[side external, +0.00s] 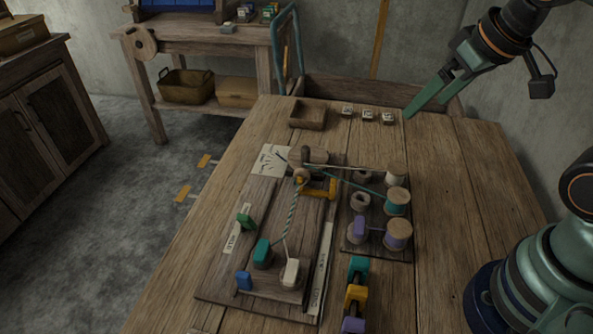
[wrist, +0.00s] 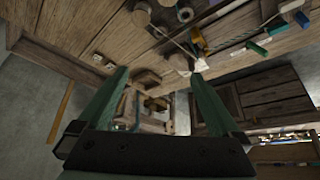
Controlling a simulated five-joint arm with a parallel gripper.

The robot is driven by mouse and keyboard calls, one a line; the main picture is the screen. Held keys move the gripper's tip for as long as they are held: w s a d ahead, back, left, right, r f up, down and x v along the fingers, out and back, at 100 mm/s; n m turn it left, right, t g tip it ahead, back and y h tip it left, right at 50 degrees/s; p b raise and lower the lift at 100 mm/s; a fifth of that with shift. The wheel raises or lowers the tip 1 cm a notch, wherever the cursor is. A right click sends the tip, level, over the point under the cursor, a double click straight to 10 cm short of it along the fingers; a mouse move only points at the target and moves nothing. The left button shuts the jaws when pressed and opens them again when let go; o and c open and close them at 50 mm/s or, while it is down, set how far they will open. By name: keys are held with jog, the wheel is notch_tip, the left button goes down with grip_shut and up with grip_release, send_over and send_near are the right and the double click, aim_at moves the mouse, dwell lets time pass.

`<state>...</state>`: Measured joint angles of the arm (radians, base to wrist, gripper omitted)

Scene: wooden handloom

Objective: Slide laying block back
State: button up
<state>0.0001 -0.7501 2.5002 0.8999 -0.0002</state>
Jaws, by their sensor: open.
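A wooden board (side external: 225,284) lies on the bench with labelled strips and small coloured blocks: green (side external: 246,221), teal (side external: 262,252), white (side external: 291,273) and blue (side external: 244,281). A twisted green-and-white cord (side external: 291,220) runs from the teal block up to a yellow-orange piece (side external: 320,187) near a wooden cylinder. I cannot tell which piece is the laying block. My gripper (side external: 424,109) is open and empty, above the bench's far right part, away from the board. In the wrist view its fingers (wrist: 160,74) are spread, with the board pieces beyond, at upper right.
A spool rack (side external: 352,240) with several spools stands right of the board. Coloured clips (side external: 356,296) lie in front of it. A wooden tray (side external: 307,116) and small labelled cubes (side external: 367,115) sit at the back. The bench's right side is clear.

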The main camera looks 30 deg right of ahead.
jog(key=shift+w+a, duration=0.1)
jog(key=shift+w, duration=0.05)
jog(key=c, duration=0.6)
jog(key=n+g, duration=0.6)
jog(key=n, duration=0.3)
send_over(334, 181)
notch_tip(334, 181, down, 10)
jog(key=shift+c, duration=0.2)
notch_tip(334, 181, down, 12)
jog(key=shift+f, duration=0.1)
grip_shut()
